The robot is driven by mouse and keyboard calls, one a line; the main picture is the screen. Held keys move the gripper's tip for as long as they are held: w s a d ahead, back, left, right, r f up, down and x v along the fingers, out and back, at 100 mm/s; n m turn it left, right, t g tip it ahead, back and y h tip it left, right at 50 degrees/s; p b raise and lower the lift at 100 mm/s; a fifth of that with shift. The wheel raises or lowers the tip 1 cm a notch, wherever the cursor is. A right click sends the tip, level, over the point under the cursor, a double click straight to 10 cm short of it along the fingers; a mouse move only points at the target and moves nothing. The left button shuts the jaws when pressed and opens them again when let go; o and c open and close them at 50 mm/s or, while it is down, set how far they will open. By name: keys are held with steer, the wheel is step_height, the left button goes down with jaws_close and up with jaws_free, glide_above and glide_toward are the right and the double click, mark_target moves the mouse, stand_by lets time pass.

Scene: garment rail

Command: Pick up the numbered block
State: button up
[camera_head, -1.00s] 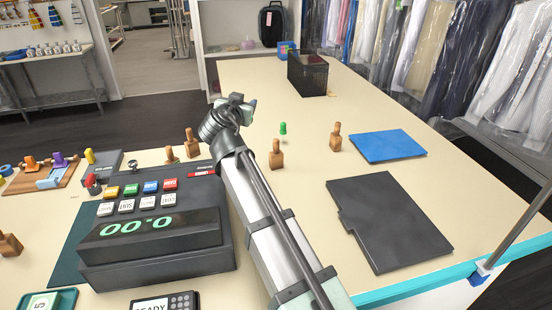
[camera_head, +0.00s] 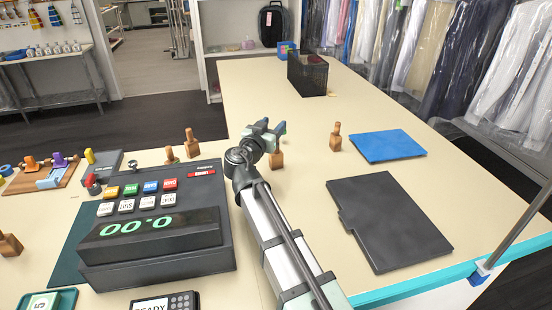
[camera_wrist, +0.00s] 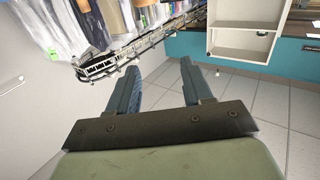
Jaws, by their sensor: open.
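A small white and green piece marked "5" (camera_head: 41,304) lies in a dark green tray (camera_head: 66,297) at the bottom left of the head view, partly cut off. It is the only loose piece with a readable number, and I cannot tell for sure that it is a block. My gripper (camera_head: 270,130) is raised over the counter, right of the black register and well away from the tray. In the wrist view its two blue-grey fingers (camera_wrist: 163,70) stand apart with nothing between them. The wrist view shows floor, shelving and hung clothes, with no block.
The black register (camera_head: 150,240) stands between my arm and the tray. Wooden stamps (camera_head: 335,138) stand on the counter, one (camera_head: 277,160) partly behind my gripper. A blue mat (camera_head: 390,146) and dark board (camera_head: 390,222) lie right. A dark bin (camera_head: 308,76) stands at the back.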

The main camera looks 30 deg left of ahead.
glide_above(276, 154)
steer(key=s, duration=0.2)
steer(key=shift+f, duration=2.05)
steer(key=shift+w+a+f, duration=0.15)
steer(key=shift+w+f, duration=0.55)
steer(key=shift+f, duration=0.1)
steer(key=shift+w+a+f, duration=0.1)
steer(key=shift+w+f, duration=0.55)
steer(key=shift+f, duration=0.1)
steer(key=shift+c, duration=0.4)
jaws_close()
